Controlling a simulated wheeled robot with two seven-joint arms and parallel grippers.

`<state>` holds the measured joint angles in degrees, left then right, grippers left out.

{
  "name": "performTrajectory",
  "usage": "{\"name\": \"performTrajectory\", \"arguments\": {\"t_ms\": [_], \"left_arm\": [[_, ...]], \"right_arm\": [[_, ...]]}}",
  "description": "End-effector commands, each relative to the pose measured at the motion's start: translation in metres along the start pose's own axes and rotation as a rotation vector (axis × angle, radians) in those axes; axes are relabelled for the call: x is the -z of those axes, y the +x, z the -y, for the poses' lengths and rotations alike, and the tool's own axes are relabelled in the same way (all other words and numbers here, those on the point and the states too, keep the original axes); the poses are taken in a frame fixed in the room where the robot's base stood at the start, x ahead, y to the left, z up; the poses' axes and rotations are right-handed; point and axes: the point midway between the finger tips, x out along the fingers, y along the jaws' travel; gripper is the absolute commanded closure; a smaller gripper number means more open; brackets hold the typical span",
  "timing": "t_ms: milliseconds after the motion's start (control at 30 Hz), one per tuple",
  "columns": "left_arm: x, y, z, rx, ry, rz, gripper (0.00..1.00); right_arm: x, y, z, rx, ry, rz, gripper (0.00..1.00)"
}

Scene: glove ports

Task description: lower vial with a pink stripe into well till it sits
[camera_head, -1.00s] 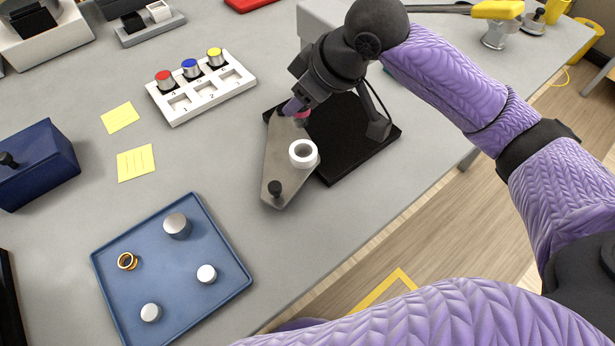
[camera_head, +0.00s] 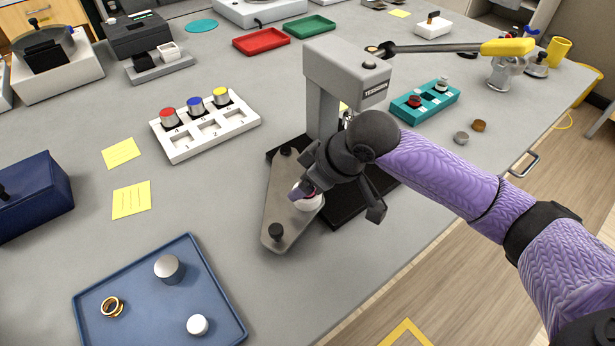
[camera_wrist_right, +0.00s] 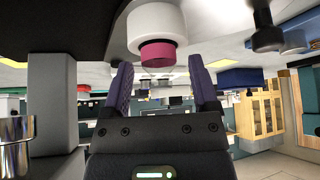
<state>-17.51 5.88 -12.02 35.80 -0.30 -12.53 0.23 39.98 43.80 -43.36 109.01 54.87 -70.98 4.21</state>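The white well (camera_head: 313,204) stands on a grey metal plate (camera_head: 285,215); it also shows large at the top of the right wrist view (camera_wrist_right: 157,20). The vial's pink part (camera_wrist_right: 158,53) sticks out of the well's mouth in that inverted-looking view. The rest of the vial is hidden inside, so I cannot tell how deep it sits. My right gripper (camera_wrist_right: 162,75) has a purple finger on each side of the pink part, with visible gaps, so it looks open. In the head view my right gripper (camera_head: 302,192) is at the well and partly covers it. My left gripper is not in view.
The grey press (camera_head: 345,75) with a yellow-handled lever stands behind the well on a black base. Black knobs (camera_head: 276,231) rise from the plate. A white numbered rack (camera_head: 205,128) and a blue tray (camera_head: 130,325) lie to the left.

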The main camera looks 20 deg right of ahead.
Motion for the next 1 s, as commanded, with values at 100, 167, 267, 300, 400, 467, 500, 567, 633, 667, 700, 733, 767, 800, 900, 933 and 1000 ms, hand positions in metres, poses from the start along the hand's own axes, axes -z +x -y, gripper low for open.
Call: {"name": "performTrajectory", "arguments": {"t_ms": [100, 167, 267, 300, 400, 467, 500, 567, 633, 667, 700, 733, 767, 800, 900, 933, 1000], "left_arm": [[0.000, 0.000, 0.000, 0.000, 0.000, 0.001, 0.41], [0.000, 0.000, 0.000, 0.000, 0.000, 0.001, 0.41], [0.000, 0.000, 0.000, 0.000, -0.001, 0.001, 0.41], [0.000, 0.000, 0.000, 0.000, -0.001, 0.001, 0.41], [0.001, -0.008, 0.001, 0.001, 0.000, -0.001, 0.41], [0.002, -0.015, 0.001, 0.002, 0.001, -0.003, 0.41], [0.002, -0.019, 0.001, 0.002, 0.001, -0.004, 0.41], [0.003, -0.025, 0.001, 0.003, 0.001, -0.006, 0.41], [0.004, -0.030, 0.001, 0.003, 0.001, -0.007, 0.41], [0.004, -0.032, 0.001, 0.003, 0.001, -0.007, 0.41], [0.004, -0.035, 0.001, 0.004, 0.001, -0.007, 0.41], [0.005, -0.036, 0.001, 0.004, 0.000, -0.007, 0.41], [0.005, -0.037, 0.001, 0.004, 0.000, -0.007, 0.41], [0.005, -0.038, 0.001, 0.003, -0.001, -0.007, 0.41], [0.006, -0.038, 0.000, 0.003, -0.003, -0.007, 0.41], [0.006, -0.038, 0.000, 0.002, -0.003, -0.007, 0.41], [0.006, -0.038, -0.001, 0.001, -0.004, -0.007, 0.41]], "right_arm": [[0.000, 0.000, 0.000, 0.000, 0.000, 0.000, 0.23], [0.000, 0.000, 0.000, 0.000, 0.000, 0.000, 0.23], [0.001, -0.001, 0.000, 0.000, -0.001, -0.001, 0.23], [0.002, -0.004, 0.000, -0.001, -0.001, -0.001, 0.23], [0.003, -0.021, -0.001, -0.003, -0.002, 0.000, 0.23], [0.004, -0.037, -0.001, -0.004, -0.002, 0.000, 0.23], [0.004, -0.049, -0.001, -0.004, -0.001, -0.001, 0.23], [0.004, -0.067, -0.001, -0.004, -0.002, 0.001, 0.23], [0.004, -0.086, -0.001, -0.005, -0.002, 0.000, 0.23], [0.004, -0.093, -0.001, -0.004, -0.002, -0.001, 0.23], [0.003, -0.101, -0.001, -0.005, -0.002, 0.000, 0.23], [0.003, -0.106, -0.001, -0.003, -0.001, 0.000, 0.23], [0.003, -0.111, -0.001, -0.003, -0.001, -0.001, 0.23], [0.003, -0.116, 0.000, -0.002, 0.000, 0.000, 0.23], [0.002, -0.122, 0.000, -0.001, -0.001, 0.000, 0.23], [0.002, -0.122, 0.000, 0.000, -0.001, 0.000, 0.23], [0.002, -0.123, 0.000, 0.000, 0.000, 0.001, 0.23]]}}
